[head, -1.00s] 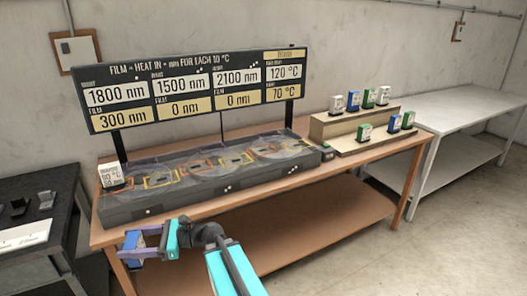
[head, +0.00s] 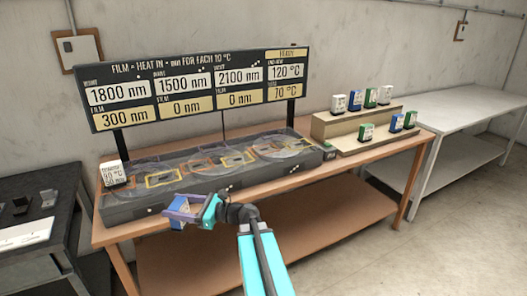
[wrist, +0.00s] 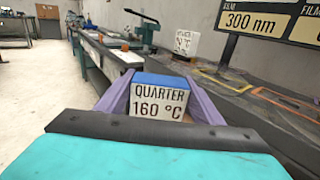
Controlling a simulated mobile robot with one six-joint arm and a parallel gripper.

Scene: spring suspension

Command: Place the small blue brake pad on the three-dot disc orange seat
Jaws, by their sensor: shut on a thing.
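My gripper (head: 178,209) is shut on a blue brake pad (wrist: 165,82), held upright between purple fingers. Its white face reads QUARTER 160 °C. In the head view the gripper and pad are in front of the dark fixture's (head: 135,209) front edge, left of centre. The fixture carries three clear discs with coloured seat outlines. The three-dot disc (head: 280,143) is the rightmost, well to the right of my gripper. Its coloured seats are small and blurred, so I cannot pick out the orange one surely.
A display board (head: 200,88) stands behind the fixture. A white-faced block (head: 113,173) sits at its left end. Several green, blue and white-faced blocks stand on and before a stepped riser (head: 350,123) at right. A dark table (head: 40,185) is at left.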

